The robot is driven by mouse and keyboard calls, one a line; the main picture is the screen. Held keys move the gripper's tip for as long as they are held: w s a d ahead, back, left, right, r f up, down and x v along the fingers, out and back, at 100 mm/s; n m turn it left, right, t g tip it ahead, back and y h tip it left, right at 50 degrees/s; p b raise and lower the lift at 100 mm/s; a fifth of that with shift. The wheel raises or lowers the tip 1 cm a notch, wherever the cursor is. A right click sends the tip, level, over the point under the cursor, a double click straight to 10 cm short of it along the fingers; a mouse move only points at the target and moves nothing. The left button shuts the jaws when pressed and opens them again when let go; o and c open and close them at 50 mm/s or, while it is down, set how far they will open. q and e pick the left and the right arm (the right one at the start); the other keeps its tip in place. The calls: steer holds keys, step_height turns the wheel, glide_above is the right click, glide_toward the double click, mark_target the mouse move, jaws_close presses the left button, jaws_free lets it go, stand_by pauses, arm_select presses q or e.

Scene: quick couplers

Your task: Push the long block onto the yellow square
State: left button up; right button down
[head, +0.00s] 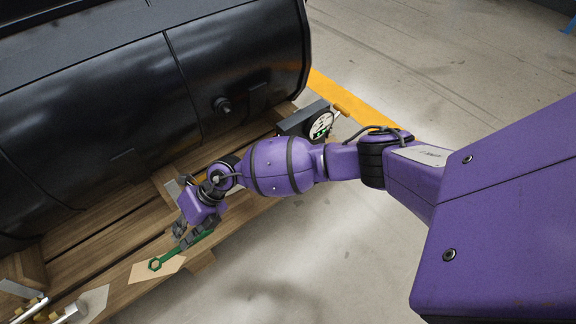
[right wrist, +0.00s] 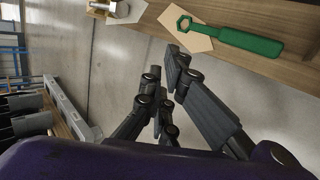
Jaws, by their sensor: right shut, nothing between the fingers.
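I make out no long block and no yellow square in either view. A long green wrench (head: 182,251) lies on the wooden pallet boards, its ring end over a flat tan patch (head: 172,269). The wrench (right wrist: 240,40) and the tan patch (right wrist: 193,43) also show in the right wrist view. My right gripper (head: 183,238) is shut and empty, beside the wrench in the head view; whether it touches cannot be told there. In the right wrist view, my right gripper (right wrist: 163,82) appears apart from the wrench. My left gripper is not in view.
A large black tank (head: 110,95) fills the upper left, over the pallet (head: 105,225). A round gauge (head: 321,125) stands near my right arm. Metal fittings (head: 68,312) lie at the lower left. Open concrete floor (head: 300,260) lies beside the pallet, with a yellow stripe (head: 360,100).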

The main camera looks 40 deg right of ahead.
mark_target(233, 203)
steer(key=d+f+g+h, duration=0.1)
steer(key=d+f+h, duration=0.3)
steer(key=d, duration=0.6)
steer(key=d+f+g+h, duration=0.1)
steer(key=d+f+h, duration=0.35)
steer(key=d, duration=0.55)
step_height(233, 203, down, 11)
steer(key=b, duration=0.6)
steer(key=w, duration=0.1)
steer(key=w+b, duration=0.1)
steer(key=w+r+b, duration=0.1)
steer(key=shift+w+a+n, duration=0.1)
steer(key=shift+a+n, duration=0.15)
steer(key=shift+n, duration=0.05)
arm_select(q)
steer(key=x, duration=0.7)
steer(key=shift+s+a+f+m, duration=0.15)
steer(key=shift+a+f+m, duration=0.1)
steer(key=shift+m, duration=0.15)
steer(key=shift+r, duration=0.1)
